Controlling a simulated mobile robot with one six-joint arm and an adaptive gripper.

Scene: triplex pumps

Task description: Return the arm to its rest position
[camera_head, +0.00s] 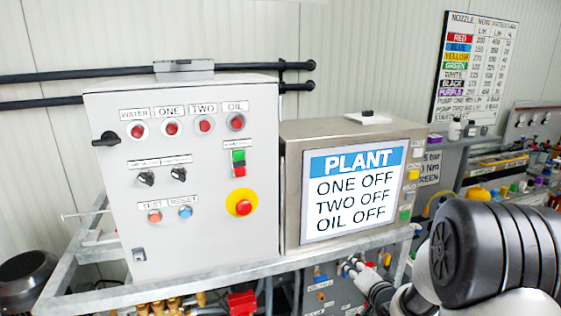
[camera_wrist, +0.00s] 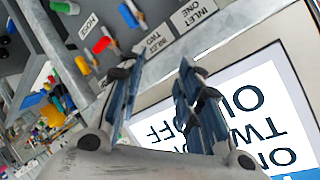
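My arm (camera_head: 480,250) comes in at the lower right of the head view, its dark rounded joint in front of the bench to the right of the plant display. My gripper (camera_head: 352,268) appears small just below the display, pointing up and left. In the wrist view my gripper (camera_wrist: 155,78) has its two fingers apart with nothing between them. It is open and empty. Behind the fingers the wrist view shows the frame edge and the upside-down plant display (camera_wrist: 262,110). I cannot tell the exact gap to them.
A grey control box (camera_head: 205,225) with buttons stands left of the plant display (camera_head: 355,190), which reads ONE OFF, TWO OFF, OIL OFF. Both sit on a metal frame (camera_head: 200,283). Valves and a red part (camera_head: 242,302) lie below. A cluttered bench is at the right.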

